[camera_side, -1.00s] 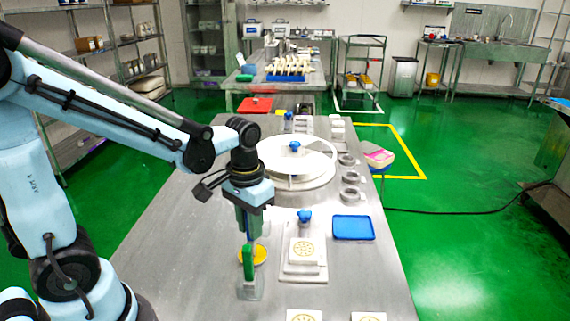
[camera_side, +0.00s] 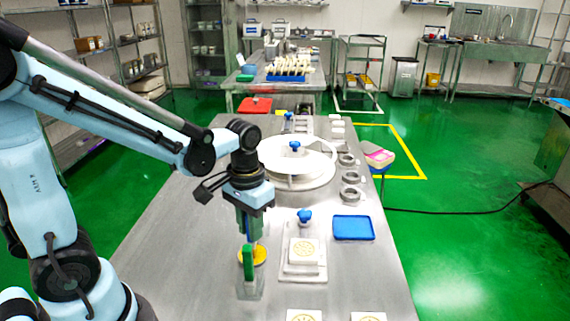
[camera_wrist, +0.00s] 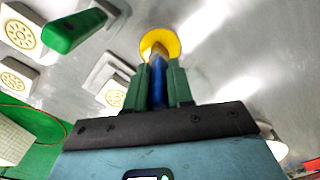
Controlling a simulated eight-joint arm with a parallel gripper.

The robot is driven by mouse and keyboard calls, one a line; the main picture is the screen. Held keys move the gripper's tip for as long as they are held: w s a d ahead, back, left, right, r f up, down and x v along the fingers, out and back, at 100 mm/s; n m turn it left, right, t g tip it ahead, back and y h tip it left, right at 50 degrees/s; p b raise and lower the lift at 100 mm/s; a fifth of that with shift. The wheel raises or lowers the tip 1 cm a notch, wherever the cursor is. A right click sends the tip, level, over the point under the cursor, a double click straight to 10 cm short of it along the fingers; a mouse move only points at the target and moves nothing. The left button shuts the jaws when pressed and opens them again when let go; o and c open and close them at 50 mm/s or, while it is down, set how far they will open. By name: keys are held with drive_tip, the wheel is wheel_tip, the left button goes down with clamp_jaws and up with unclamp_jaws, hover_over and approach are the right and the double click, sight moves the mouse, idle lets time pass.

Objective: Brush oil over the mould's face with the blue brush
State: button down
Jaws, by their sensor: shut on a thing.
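My gripper (camera_side: 249,224) has green fingers. In the wrist view the fingers (camera_wrist: 161,80) are shut on the blue brush (camera_wrist: 157,88), whose handle stands between them. The brush's pale tip points at the yellow dish (camera_wrist: 172,39) and lies over or in it; I cannot tell whether it touches. The dish also shows in the side view (camera_side: 260,256), below the gripper and partly hidden by a green-handled tool (camera_side: 248,260). The white mould (camera_side: 305,253), with a yellow round pattern on its face, sits on a pale base right of the dish.
The green handle (camera_wrist: 75,30) stands close to the dish. A blue-knobbed item (camera_side: 304,216) and a blue tray (camera_side: 353,228) are behind the mould. More patterned white blocks (camera_side: 368,316) lie at the front edge. A white round turntable (camera_side: 300,171) stands farther back.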

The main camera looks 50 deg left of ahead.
idle(0.4)
drive_tip(key=shift+r, duration=3.5)
